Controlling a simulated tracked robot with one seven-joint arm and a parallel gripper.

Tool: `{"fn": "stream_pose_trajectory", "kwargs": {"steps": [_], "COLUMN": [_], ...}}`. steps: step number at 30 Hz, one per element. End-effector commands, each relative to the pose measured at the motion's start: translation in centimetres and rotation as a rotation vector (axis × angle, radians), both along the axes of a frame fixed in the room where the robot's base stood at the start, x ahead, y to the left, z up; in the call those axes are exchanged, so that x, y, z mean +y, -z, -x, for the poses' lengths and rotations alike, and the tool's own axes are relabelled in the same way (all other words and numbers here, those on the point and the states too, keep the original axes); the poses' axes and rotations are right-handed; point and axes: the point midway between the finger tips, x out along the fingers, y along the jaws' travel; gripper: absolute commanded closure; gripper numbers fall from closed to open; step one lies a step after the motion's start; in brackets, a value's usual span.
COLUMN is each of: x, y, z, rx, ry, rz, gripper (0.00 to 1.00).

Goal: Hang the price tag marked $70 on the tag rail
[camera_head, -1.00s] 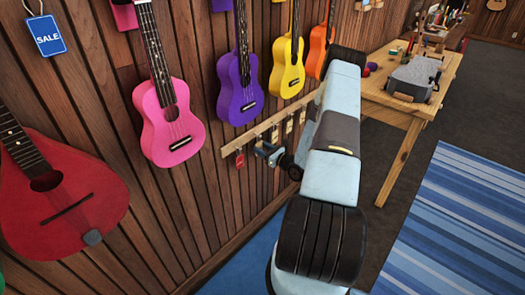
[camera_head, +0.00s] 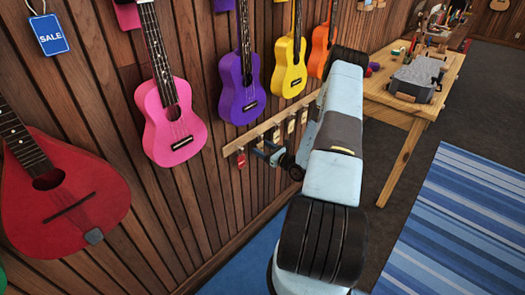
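The tag rail (camera_head: 262,131) is a pale wooden strip on the wall below the purple and yellow ukuleles. A red tag (camera_head: 241,159) hangs at its left end. Several small pale tags (camera_head: 290,125) hang further right along it, partly hidden by my arm. No price can be read at this size, so I cannot tell which is $70. My gripper (camera_head: 261,152) is just in front of the rail's left part, right of the red tag. Its fingers are small and partly hidden. I cannot tell whether they hold a tag.
A red round-bodied instrument (camera_head: 65,205) and a blue SALE sign (camera_head: 48,35) are at left. A wooden workbench (camera_head: 385,112) stands at right, near a striped blue rug (camera_head: 455,220).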

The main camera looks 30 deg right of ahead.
Motion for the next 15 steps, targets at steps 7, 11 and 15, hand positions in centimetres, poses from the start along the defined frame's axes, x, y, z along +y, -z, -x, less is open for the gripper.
{"fn": "stream_pose_trajectory", "kwargs": {"steps": [7,11,15], "x": [0.0,-0.1,-0.7], "y": [0.0,0.0,0.1], "z": [0.0,0.3,1.7], "rx": [0.000,0.000,0.003], "ry": [0.000,0.000,0.003], "rz": [0.000,0.000,-0.001], "gripper": [0.23,0.23,0.23]}}
